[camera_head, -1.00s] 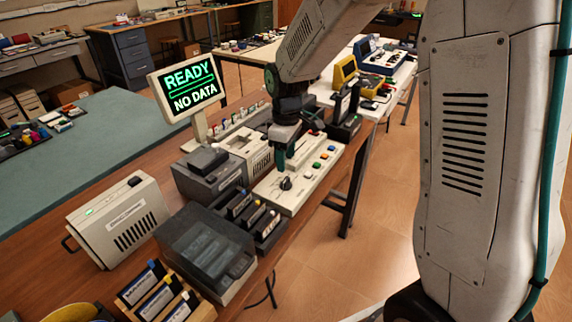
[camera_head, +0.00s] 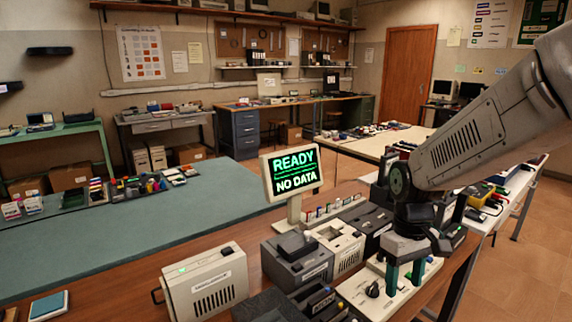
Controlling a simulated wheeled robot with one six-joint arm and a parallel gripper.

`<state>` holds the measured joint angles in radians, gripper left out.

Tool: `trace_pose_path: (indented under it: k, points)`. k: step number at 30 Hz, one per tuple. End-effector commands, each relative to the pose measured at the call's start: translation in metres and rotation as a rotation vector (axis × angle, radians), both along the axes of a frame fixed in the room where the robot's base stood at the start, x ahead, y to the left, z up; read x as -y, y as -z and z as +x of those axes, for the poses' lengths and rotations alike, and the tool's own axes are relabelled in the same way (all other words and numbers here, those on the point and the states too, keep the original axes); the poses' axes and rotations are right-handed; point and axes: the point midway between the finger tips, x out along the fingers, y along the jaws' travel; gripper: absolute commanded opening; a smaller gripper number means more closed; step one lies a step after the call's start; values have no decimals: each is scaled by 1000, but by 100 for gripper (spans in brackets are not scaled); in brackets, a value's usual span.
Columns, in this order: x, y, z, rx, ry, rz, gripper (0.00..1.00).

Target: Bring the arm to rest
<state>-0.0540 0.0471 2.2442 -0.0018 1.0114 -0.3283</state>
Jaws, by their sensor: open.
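My arm (camera_head: 480,130) reaches in from the upper right and bends down at a dark joint. My gripper (camera_head: 404,279) points downward, with its two green fingers apart and nothing visible between them. It is over the cream control panel (camera_head: 357,293), which has a dark knob and small buttons. I cannot tell whether the fingertips touch the panel. My gripper and the picture's lower edge hide part of the panel.
A monitor (camera_head: 292,172) reading "READY NO DATA" stands left of my gripper. Grey and cream devices (camera_head: 300,262) stand close by on the wooden bench. A cream box (camera_head: 206,284) is farther left. The teal table top (camera_head: 120,235) has free room.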

Motion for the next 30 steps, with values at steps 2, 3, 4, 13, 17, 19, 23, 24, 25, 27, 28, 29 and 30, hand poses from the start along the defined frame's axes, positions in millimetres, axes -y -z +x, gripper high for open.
trace_pose_path:
  k: [2, 3, 4, 13, 17, 19, 23, 24, 25, 27, 28, 29, 30]
  points:
    - [3, -20, -27, 9, 68, -10, 55]
    - [5, -29, -40, 12, 105, -16, 55]
    - [6, -35, -51, 15, 130, -19, 55]
    - [16, -80, -148, 98, 340, -32, 55]
    - [19, -90, -177, 158, 374, -24, 55]
    - [20, -94, -186, 195, 378, -17, 55]
    - [21, -102, -193, 251, 384, -7, 55]
    - [21, -104, -194, 263, 385, -4, 55]
    - [21, -105, -194, 268, 386, -3, 55]
    - [21, -107, -194, 275, 386, -2, 55]
    - [21, -107, -194, 276, 387, -2, 55]
    - [21, -107, -194, 276, 387, -2, 55]
    - [21, -107, -194, 275, 387, -3, 55]
